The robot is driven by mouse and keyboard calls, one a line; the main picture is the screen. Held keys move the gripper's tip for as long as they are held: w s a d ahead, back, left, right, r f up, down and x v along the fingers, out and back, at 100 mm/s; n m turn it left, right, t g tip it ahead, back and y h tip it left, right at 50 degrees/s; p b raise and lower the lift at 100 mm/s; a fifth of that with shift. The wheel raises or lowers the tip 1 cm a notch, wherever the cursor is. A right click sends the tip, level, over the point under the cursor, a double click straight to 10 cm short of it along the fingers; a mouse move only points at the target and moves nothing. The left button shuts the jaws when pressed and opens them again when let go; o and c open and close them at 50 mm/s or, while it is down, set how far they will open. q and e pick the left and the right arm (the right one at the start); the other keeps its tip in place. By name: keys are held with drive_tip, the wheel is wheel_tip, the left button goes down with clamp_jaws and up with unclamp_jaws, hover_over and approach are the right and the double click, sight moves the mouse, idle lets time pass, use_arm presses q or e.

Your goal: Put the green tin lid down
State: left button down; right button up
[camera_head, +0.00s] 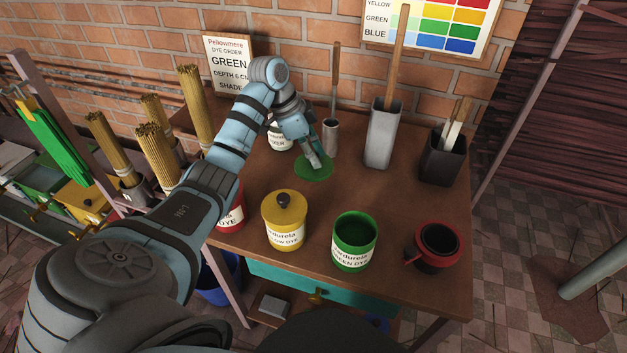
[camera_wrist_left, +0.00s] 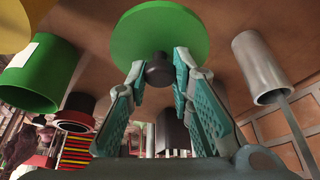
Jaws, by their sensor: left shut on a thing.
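The green tin lid (camera_head: 313,170) is a flat green disc over the middle of the table. My left gripper (camera_head: 318,160) is shut on its dark knob, which shows between the fingers in the left wrist view (camera_wrist_left: 158,72). In that view the green lid (camera_wrist_left: 160,32) lies beyond the fingertips (camera_wrist_left: 160,62). The lid looks level and low; I cannot tell whether it touches the tabletop. The green dye tin (camera_head: 354,243) stands open at the front of the table. My right gripper is not in view.
The yellow tin (camera_head: 284,222) with its lid on and a red tin (camera_head: 231,212) stand front left. A red-rimmed black pot (camera_head: 437,246) is front right. A steel cup (camera_head: 330,138), grey holder (camera_head: 383,135) and black box (camera_head: 442,158) stand behind. Bare table (camera_head: 385,198) lies right of the lid.

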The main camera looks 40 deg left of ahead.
use_arm(q)
wheel_tip(320, 180, down, 8)
drive_tip(key=shift+f+b, duration=0.15)
drive_tip(key=shift+b, duration=0.7)
drive_tip(key=c, duration=1.4)
unclamp_jaws()
drive_tip(key=p+v, duration=0.3)
drive_tip(key=v, duration=0.9)
